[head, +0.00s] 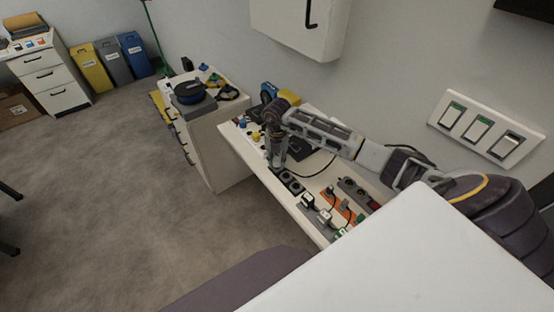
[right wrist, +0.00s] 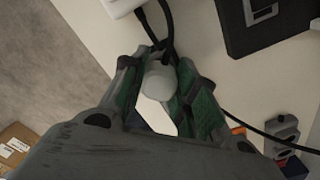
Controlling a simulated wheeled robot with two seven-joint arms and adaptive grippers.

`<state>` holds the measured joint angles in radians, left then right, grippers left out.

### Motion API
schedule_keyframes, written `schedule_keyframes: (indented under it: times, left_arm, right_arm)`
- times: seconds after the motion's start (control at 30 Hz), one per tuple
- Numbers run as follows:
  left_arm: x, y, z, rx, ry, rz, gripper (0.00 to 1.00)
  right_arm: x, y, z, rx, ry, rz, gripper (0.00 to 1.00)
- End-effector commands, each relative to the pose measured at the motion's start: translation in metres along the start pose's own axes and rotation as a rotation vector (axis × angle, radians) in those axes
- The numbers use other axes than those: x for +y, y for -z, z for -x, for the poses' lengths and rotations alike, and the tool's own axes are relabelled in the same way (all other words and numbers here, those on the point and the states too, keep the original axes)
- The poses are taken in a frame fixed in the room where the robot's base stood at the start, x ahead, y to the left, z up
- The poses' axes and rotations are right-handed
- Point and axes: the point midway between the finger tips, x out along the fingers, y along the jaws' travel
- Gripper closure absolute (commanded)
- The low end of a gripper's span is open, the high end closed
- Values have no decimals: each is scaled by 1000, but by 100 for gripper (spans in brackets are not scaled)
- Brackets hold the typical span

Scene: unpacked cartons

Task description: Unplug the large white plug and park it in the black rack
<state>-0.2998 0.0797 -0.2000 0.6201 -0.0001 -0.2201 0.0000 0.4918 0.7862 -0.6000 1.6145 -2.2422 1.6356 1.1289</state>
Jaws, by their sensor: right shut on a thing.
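In the right wrist view my right gripper (right wrist: 160,90) is shut on a rounded white plug (right wrist: 158,80), held between its green-lined fingers. A dark cable runs up from the plug. In the head view my right gripper (head: 276,162) points down over the white bench, and the plug is hardly visible there. A black slotted block (head: 289,181), which looks like the rack, lies just below and right of the gripper. I cannot tell whether the plug touches anything. My left gripper is out of view.
A grey power strip (head: 315,212) with several plugs lies along the bench's front edge. Orange plates and another dark strip (head: 353,193) lie behind it. A dark flat box (head: 303,148) is behind the gripper. Loose cables cross the bench.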

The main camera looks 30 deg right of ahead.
Motion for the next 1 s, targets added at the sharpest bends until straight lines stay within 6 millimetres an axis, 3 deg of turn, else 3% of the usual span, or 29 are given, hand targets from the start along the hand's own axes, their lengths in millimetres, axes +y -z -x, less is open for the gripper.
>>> schedule_keyframes:
  times: [0.77,0.8,1.0]
  left_arm:
    - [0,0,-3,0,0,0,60]
    - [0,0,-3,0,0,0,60]
    - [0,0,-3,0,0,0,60]
  right_arm:
    - [0,0,-5,0,0,0,98]
    - [0,0,-5,0,0,0,68]
    - [0,0,-5,0,0,1,46]
